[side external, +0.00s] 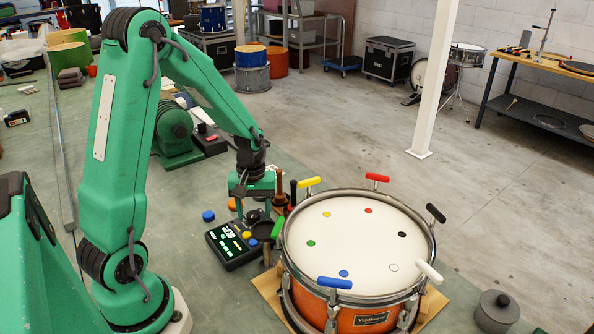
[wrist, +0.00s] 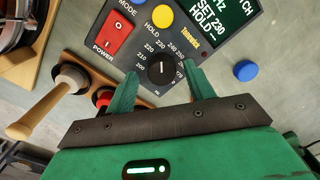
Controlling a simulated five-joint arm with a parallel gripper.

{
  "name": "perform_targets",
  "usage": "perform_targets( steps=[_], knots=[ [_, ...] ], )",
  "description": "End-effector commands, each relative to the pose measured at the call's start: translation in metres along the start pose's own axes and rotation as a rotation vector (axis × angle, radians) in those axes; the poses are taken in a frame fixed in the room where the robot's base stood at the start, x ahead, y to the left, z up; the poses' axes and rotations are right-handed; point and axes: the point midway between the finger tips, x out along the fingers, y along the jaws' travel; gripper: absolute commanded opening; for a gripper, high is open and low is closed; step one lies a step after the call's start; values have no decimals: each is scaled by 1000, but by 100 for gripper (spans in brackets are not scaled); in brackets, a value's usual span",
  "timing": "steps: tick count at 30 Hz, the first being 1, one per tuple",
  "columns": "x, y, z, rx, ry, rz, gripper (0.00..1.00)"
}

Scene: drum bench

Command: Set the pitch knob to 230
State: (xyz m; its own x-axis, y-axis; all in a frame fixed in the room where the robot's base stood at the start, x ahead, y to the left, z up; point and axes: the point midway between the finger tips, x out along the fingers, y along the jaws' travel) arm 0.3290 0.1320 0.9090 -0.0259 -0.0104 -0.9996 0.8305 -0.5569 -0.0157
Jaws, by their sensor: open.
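The tuner box (side external: 232,244) is black with a lit display and stands on the bench left of the drum. In the wrist view, its pitch knob (wrist: 161,69) is round and black with a white line, ringed by numbers including 210, 220 and 230. The line runs roughly up and down in the picture, near 230; its exact reading is unclear. The display (wrist: 215,22) reads SET 230 and HOLD with dashes. My gripper (wrist: 160,70) is open, one finger on each side of the knob, with gaps showing. In the side view, my gripper (side external: 256,205) is above the box and hides the knob.
The orange drum (side external: 340,316) with coloured T-handles stands close right of the box. A red power switch (wrist: 115,33) and yellow button (wrist: 162,15) are near the knob.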

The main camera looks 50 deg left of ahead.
Motion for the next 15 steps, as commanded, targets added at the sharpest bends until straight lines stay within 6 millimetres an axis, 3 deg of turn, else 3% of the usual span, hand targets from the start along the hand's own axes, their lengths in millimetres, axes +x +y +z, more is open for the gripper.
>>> perform_targets(
  steps=[8, 15],
  knots=[
    [-6, -1, 0, -2, 0, 0, 53],
    [-28, 0, -1, -1, 3, 2, 53]
  ],
)
